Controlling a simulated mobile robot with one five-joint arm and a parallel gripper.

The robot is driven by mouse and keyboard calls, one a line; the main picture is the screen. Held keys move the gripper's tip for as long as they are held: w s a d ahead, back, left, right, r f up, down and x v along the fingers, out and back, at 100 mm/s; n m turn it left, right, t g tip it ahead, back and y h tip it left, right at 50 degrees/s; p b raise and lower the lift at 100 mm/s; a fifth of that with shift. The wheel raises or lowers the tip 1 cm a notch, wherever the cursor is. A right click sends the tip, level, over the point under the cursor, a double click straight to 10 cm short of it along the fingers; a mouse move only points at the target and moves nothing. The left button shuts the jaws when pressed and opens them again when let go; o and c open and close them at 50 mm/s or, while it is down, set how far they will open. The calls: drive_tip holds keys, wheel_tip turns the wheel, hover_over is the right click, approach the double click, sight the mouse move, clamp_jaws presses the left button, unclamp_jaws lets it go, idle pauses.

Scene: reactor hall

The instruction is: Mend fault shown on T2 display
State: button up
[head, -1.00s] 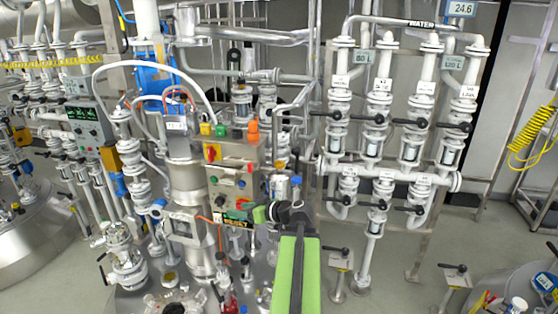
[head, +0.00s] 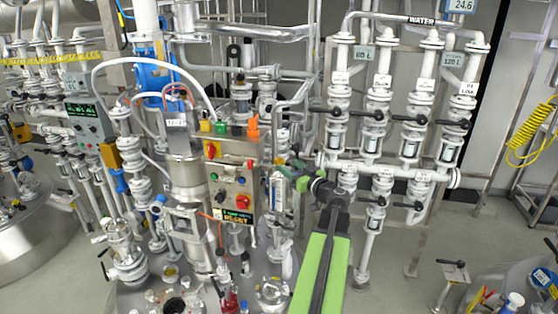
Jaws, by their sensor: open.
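A control box (head: 230,180) with colored buttons, a yellow-and-red switch and red knobs stands left of center. Its small display (head: 237,217) shows a green line over an orange line; I cannot read the words surely. A second control box (head: 87,118) with a green-lit display is at the far left. Which of the two belongs to T2 I cannot tell. My gripper (head: 291,178) is open, right of the nearer control box, in front of the pipes. Its fingertips are small, and no held thing shows.
White valve columns (head: 375,130) with black handles and a WATER label (head: 421,21) stand behind and right of my arm. The steel vessel top (head: 150,295) below carries several fittings. A yellow coiled hose (head: 530,135) hangs at the right. The floor (head: 470,235) at right is partly clear.

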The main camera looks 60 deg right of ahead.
sight(282, 161)
drive_tip(key=x, duration=0.7)
drive_tip(key=shift+w+d, duration=0.1)
drive_tip(key=shift+w, duration=0.2)
clamp_jaws()
